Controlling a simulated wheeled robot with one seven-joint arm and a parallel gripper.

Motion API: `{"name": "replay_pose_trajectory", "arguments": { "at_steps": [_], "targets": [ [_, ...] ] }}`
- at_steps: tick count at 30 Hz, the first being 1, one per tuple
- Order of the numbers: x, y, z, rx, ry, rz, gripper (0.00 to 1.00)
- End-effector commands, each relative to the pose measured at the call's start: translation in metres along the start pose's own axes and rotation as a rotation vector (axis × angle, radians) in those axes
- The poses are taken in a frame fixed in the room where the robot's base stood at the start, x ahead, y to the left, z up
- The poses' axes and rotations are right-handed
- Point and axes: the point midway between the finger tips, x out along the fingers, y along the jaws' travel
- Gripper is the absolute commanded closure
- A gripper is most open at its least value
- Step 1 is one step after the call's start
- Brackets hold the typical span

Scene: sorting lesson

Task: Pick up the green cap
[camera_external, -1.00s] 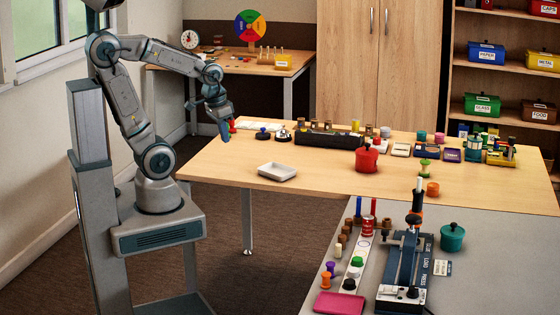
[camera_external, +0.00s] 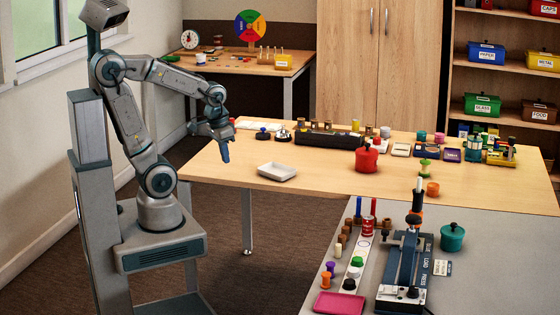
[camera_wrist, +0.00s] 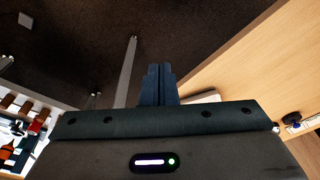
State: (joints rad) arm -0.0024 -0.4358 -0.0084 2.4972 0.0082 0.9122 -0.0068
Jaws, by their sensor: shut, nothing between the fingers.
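A small green cap (camera_external: 357,261) sits in the row of small pieces on the grey surface in the external view, with a white part under it. Another green piece (camera_external: 425,163), spool-like, stands on the wooden table. I cannot tell for sure which one is the cap meant. My gripper (camera_external: 226,154) is shut and empty, pointing down near the left edge of the wooden table, far from both. In the wrist view its fingers (camera_wrist: 157,76) are together with nothing between them. I make out no green cap in the wrist view.
The wooden table (camera_external: 330,182) has a white tray (camera_external: 277,171) and a red container (camera_external: 366,159). On the grey surface are a blue press (camera_external: 405,265), a pink tray (camera_external: 338,303) and a teal pot (camera_external: 452,238). Open floor lies between my base and the tables.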

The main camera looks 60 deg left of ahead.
Motion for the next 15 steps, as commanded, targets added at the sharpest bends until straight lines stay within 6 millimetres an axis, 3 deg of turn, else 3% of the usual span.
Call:
{"name": "replay_pose_trajectory", "arguments": {
  "at_steps": [4,9,15],
  "targets": [
    [0.0001,0.0,0.0001,0.0,0.0,0.0,0.97],
    [0.0001,0.0,0.0001,0.0,0.0,0.0,0.5],
    [0.0001,0.0,0.0001,0.0,0.0,0.0,0.48]
  ]
}}
